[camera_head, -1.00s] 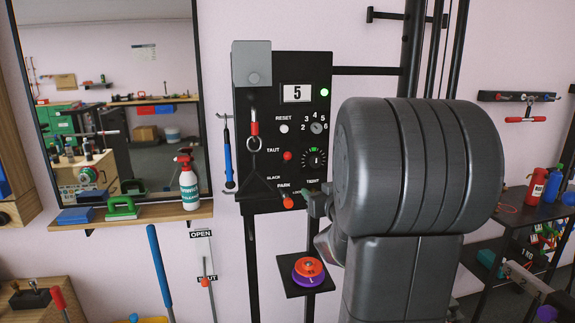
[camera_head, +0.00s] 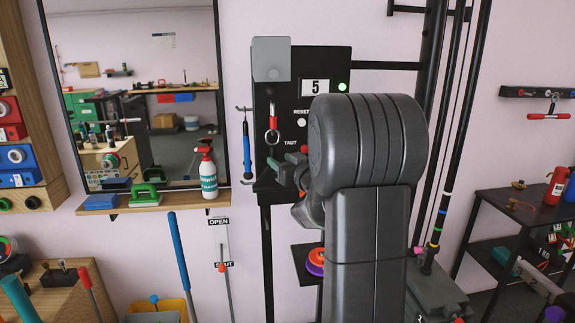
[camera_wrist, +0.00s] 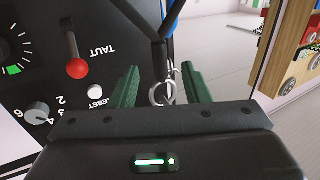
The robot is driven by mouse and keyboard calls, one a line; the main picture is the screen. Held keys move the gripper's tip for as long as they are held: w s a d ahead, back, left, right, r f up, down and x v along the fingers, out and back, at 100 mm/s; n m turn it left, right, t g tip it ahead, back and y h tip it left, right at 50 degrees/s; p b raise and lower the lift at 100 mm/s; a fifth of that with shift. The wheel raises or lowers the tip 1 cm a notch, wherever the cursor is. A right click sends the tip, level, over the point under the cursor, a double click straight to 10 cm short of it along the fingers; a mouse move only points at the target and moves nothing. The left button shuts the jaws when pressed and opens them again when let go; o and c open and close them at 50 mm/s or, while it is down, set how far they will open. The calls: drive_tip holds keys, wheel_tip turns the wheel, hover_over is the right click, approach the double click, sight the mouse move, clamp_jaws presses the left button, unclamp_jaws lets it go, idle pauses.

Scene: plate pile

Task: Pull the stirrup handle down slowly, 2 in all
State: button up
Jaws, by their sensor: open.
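The stirrup handle (camera_wrist: 163,44) is a black triangular strap under a metal ring (camera_head: 272,137). In the wrist view, which is upside down, the ring and the strap's top lie between the two green fingers of my gripper (camera_wrist: 160,80), with gaps at both sides. My arm hides the panel's lower right and most of the stirrup.
The panel's display (camera_head: 316,87) reads 5, with a lit green lamp (camera_head: 342,87) beside it. A red knob (camera_wrist: 77,68) and a white button (camera_wrist: 95,92) are close to one finger. A blue-handled tool (camera_head: 247,150) hangs left of the panel. A shelf (camera_head: 98,211) holds a spray bottle (camera_head: 208,175).

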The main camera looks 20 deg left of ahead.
sight(274, 156)
drive_tip(key=shift+x, duration=2.8)
clamp_jaws()
